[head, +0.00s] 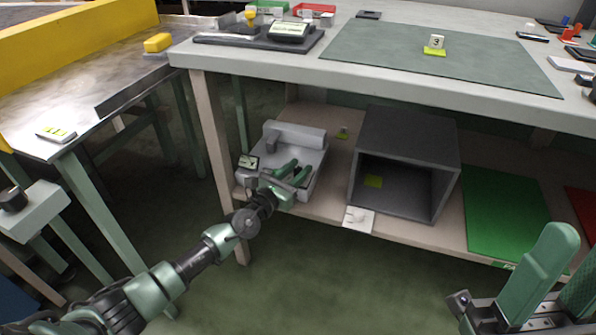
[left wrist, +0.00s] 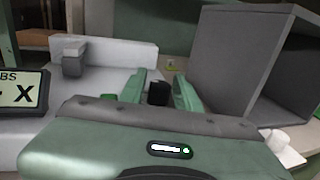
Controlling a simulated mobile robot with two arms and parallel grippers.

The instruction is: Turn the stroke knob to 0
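A grey device (head: 313,137) with a small display (head: 249,162) stands on the lower shelf. In the left wrist view the display (left wrist: 22,93) reads "X" with part of "ABS". My left gripper (head: 292,174) is over the front of this device, its green fingers apart. In the left wrist view a dark block (left wrist: 158,93) shows between the fingertips (left wrist: 163,90); contact cannot be told. A black knob (head: 12,199) sits on a pale box at the far left. No label or scale tells which is the stroke knob. My right gripper (head: 562,272) is open and empty at lower right.
A grey open box (head: 408,125) stands right of the device, with a white item (head: 358,219) in front. A green mat (head: 505,215) lies further right. The workbench top (head: 300,66) is above the shelf. A metal pan table (head: 60,118) is at left.

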